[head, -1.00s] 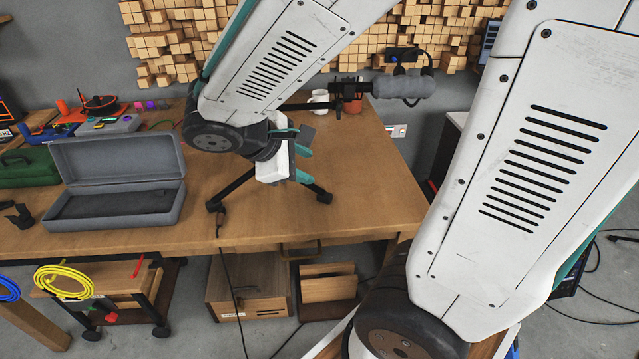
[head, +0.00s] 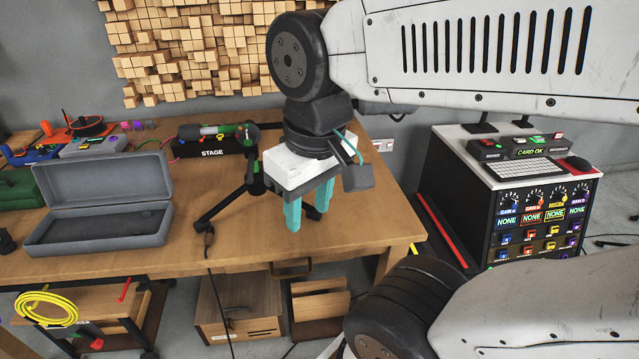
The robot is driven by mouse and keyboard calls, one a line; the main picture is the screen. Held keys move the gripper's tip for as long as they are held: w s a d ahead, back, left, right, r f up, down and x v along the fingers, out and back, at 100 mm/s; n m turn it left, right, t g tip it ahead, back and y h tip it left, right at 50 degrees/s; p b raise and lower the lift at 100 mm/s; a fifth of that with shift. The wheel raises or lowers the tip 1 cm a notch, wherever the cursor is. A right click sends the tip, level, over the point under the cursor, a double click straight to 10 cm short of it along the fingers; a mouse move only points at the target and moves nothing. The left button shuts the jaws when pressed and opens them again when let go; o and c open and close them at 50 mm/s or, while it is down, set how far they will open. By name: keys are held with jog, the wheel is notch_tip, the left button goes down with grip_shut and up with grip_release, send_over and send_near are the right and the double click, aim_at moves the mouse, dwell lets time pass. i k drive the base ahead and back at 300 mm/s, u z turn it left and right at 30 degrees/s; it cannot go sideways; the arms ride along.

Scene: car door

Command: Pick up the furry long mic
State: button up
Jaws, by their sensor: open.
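The furry long mic is mostly hidden behind my arm. Only a dark grey sliver (head: 395,107) shows below the arm link, and I cannot tell for sure that it is the mic. My gripper (head: 308,212) has teal fingers pointing down, apart and with nothing between them. It hangs in front of the wooden table, right of a black tripod stand (head: 256,178). An open grey case (head: 98,212) with an empty inside lies on the table at the left.
A black STAGE box (head: 213,150) and a grey mic-like thing (head: 205,132) are at the table's back. A rack (head: 545,215) with lit knobs stands at the right. The tabletop (head: 370,215) right of my gripper is clear.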

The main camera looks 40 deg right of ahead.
aim_at(363, 108)
jog(key=z, duration=1.25)
